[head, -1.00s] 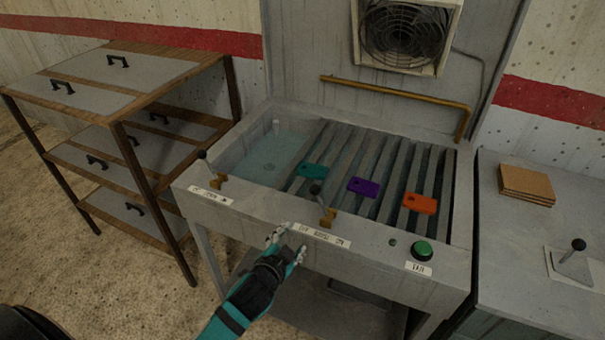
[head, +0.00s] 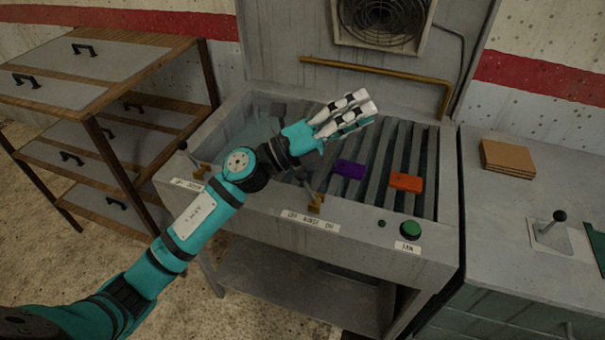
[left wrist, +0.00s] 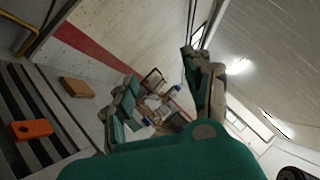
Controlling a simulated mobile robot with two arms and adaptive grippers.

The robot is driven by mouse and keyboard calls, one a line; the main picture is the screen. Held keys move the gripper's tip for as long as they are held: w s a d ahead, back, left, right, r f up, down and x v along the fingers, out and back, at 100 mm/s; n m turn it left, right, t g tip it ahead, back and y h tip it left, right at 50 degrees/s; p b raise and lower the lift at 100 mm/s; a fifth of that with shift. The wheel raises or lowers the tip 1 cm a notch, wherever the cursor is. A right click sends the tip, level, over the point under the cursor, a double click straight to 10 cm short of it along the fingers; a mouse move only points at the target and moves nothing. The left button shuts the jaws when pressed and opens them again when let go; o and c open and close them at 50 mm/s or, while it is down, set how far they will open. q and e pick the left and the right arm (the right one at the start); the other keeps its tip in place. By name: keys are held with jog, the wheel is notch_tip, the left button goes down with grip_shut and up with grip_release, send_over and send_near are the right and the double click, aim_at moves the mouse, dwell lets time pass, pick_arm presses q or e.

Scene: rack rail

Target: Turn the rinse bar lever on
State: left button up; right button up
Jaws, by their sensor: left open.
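The rinse lever has a brass base (head: 315,204) on the sink's front ledge, above a label (head: 310,220) that seems to read OFF RINSE ON. Its rod leans up and left, and its upper end is partly hidden near my wrist. My left gripper (head: 362,108) is open and empty above the slatted rack, beyond the lever and apart from it. Its fingers point right, toward the back. In the left wrist view its two fingers (left wrist: 163,75) are spread with nothing between them. The brass bar (head: 375,74) runs along the back panel. My right gripper is not in view.
A purple tag (head: 349,169) and an orange tag (head: 406,182) lie on the slats. A second lever (head: 183,147) stands at the front left, and a green button (head: 411,230) at the front right. Cardboard (head: 508,156) and another lever (head: 560,216) are on the right counter.

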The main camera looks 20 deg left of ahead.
pick_arm(q)
jog(key=s+d+f+m+g+y, duration=0.1)
jog(key=d+f+m+g+y, duration=0.1)
jog(key=m+g, duration=0.65)
jog(key=m+g+y, duration=0.2)
jog(key=m+y, duration=0.2)
jog(key=y, duration=0.9)
send_near(301, 172)
jog(key=p+x, duration=0.4)
jog(key=x, duration=0.6)
jog(key=shift+w+f+p, duration=0.1)
jog(key=shift+p, duration=0.2)
jog(key=shift+w+d+f, duration=0.1)
jog(key=shift+d+f, duration=0.05)
jog(key=shift+f, duration=0.5)
grip_shut()
